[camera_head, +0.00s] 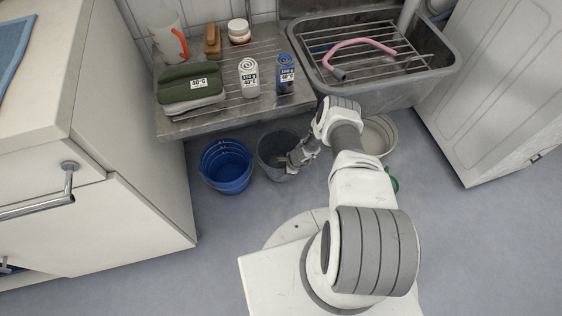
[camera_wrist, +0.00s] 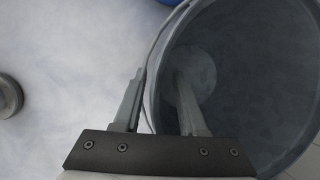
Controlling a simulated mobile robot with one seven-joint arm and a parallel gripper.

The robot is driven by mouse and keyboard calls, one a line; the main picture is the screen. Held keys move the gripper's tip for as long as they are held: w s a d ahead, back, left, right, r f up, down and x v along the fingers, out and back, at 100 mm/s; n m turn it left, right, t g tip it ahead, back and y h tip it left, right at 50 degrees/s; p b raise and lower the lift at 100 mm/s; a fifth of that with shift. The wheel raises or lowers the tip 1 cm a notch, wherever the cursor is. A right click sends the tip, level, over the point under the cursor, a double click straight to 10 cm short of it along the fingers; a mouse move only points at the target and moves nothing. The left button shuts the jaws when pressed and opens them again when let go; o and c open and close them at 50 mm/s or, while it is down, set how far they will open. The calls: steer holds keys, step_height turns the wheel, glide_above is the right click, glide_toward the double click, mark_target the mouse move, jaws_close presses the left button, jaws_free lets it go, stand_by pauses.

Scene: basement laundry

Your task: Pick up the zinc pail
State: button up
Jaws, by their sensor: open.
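The zinc pail (camera_head: 267,152) is a grey metal bucket standing on the floor, right of a blue bucket. In the wrist view the pail (camera_wrist: 255,75) fills the right side, its mouth facing the camera. My gripper (camera_wrist: 160,74) is open at the pail's rim. The left finger shows outside the wall and the right finger shows over the mouth, so the rim runs between them. I cannot tell whether either finger touches the wall. In the head view my gripper (camera_head: 291,161) is at the pail's right side, and my wrist hides part of the pail.
The blue bucket (camera_head: 227,168) stands close on the left. A pale basin (camera_head: 388,130) and a green object (camera_head: 393,184) are right, partly behind my arm. The metal shelf (camera_head: 200,125) and grey sink (camera_head: 385,95) overhang behind. A white cabinet (camera_head: 120,215) bounds the left.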

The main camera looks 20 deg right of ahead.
jaws_close()
steer(key=shift+w+r, duration=0.1)
stand_by(1.3)
